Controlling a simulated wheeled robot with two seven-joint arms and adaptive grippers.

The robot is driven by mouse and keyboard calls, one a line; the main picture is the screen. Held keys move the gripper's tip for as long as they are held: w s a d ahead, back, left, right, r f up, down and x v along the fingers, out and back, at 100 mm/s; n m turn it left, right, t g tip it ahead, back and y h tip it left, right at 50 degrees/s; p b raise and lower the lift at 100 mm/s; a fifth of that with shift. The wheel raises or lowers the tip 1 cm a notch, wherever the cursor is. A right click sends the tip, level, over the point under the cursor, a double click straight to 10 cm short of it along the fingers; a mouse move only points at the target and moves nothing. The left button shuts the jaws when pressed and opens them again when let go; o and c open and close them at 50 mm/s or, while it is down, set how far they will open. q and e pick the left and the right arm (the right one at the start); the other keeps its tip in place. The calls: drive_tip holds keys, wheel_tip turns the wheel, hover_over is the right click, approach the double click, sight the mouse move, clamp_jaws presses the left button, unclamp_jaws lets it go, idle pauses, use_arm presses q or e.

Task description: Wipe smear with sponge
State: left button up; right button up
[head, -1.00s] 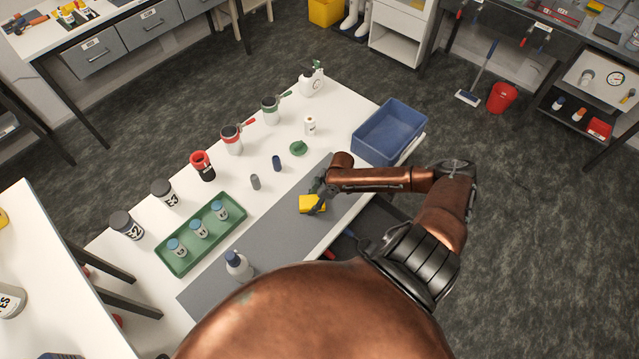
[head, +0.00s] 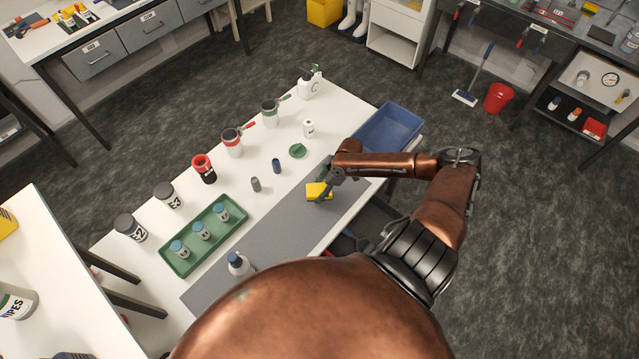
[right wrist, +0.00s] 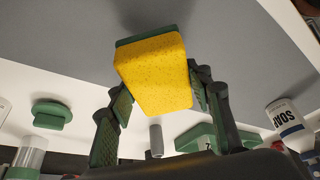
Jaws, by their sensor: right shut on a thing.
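My right gripper (head: 322,190) is shut on a yellow sponge (head: 318,191) over the grey mat (head: 275,228) on the white bench. In the right wrist view, the sponge (right wrist: 155,75) sits between the two fingers of the gripper (right wrist: 163,100), its yellow face towards the camera and a green layer on its far side, towards the mat. I cannot tell whether it touches the mat. I cannot make out a smear; the arm and sponge cover part of the mat. My left gripper is out of view.
A blue bin (head: 390,128) stands at the bench's right end. The mat's middle is clear.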

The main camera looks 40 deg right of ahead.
drive_tip(key=shift+r+p, duration=1.25)
drive_tip(key=shift+r, duration=0.4)
drive_tip(key=shift+f, duration=0.1)
